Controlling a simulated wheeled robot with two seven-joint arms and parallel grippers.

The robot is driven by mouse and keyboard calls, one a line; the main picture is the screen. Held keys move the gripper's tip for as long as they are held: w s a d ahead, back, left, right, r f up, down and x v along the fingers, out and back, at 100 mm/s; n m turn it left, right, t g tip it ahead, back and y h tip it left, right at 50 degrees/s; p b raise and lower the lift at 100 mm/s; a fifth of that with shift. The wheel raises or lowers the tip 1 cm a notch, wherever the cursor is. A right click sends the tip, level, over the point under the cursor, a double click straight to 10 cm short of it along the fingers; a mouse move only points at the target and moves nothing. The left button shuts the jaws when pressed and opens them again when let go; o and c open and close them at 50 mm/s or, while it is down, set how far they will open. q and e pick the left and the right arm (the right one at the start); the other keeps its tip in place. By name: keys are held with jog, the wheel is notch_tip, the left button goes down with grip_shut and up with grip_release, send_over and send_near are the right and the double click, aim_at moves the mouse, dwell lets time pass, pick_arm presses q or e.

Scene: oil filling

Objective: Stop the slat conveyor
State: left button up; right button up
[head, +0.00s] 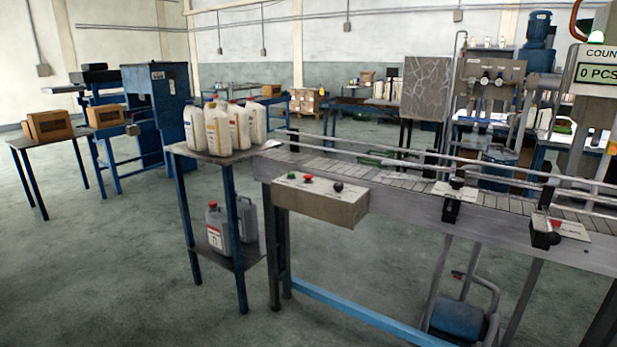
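The slat conveyor (385,178) runs from the middle of the head view to the right edge, with metal guide rails above its slats. A beige control box (318,203) is fixed to its near side at the left end. On the box's top are a small green button (291,176), a red button (308,178) and a black knob (338,187). Whether the slats are moving cannot be told from this one frame. Neither of my grippers is in view.
A small table (212,158) with several white bottles (220,128) stands at the conveyor's left end, with grey bottles (216,227) on its lower shelf. A counter sign (594,72) reads 0 PCS. The floor (120,270) at the front left is clear.

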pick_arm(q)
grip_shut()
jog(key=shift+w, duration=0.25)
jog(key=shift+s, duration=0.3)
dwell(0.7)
